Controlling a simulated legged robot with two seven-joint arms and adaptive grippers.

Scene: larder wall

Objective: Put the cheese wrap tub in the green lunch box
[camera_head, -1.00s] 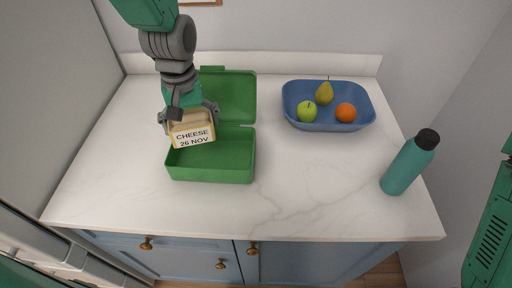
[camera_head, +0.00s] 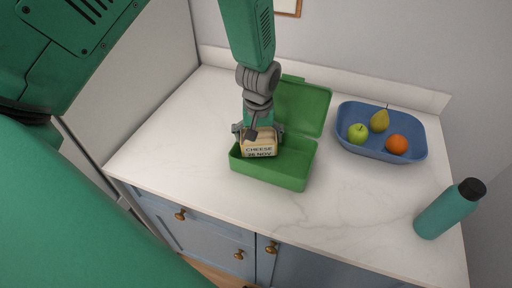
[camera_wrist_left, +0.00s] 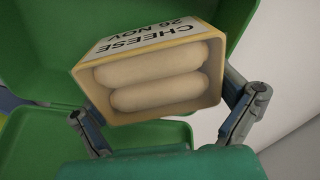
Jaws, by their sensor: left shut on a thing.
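The cheese wrap tub (camera_head: 259,151) is a pale yellow tub with a white label reading "CHEESE 26 NOV". My left gripper (camera_head: 258,132) is shut on it, one finger on each side. In the left wrist view the tub (camera_wrist_left: 150,80) shows two pale rolls inside, between the fingers (camera_wrist_left: 168,118). The green lunch box (camera_head: 268,179) stands open on the counter, its lid (camera_head: 302,105) raised at the back. The tub is over the left back part of the box's opening; I cannot tell whether it touches the floor of the box. My right gripper is out of view.
A blue bowl (camera_head: 381,151) with a green apple (camera_head: 358,134), a pear (camera_head: 380,121) and an orange (camera_head: 396,144) stands right of the box. A teal bottle (camera_head: 446,211) stands near the right edge. The white counter (camera_head: 340,220) is clear in front.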

